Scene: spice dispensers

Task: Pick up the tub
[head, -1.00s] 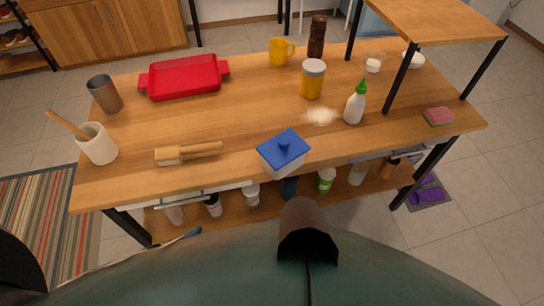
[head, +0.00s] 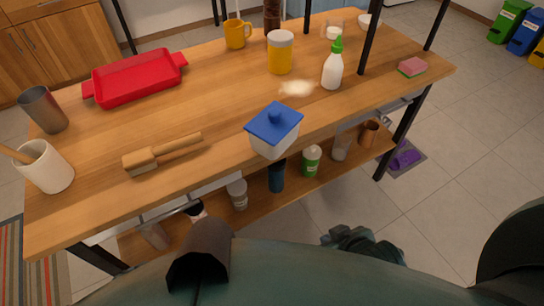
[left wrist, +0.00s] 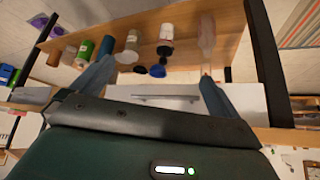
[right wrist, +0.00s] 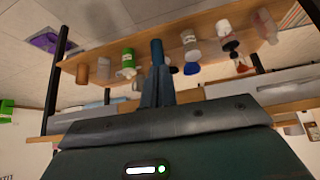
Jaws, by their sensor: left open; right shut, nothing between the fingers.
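A white square tub with a blue knobbed lid (head: 273,132) sits near the front edge of the table. A yellow jar with a pale lid (head: 280,53) stands farther back. My right gripper (head: 335,240) is in front of the table, below and to the right of the blue-lidded tub, well apart from it. In the right wrist view its fingers (right wrist: 157,82) are together and empty. My left gripper shows only in the left wrist view, its fingers (left wrist: 155,85) wide apart and empty. The blue-lidded tub cannot be made out in either wrist view.
On the wooden table (head: 215,95) are a red tray (head: 137,79), wooden brush (head: 160,153), white crock (head: 45,166), metal cup (head: 43,109), yellow mug (head: 236,34), green-capped bottle (head: 333,68), pale powder pile (head: 296,88) and sponge (head: 412,67). A lower shelf (head: 255,210) holds several containers.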

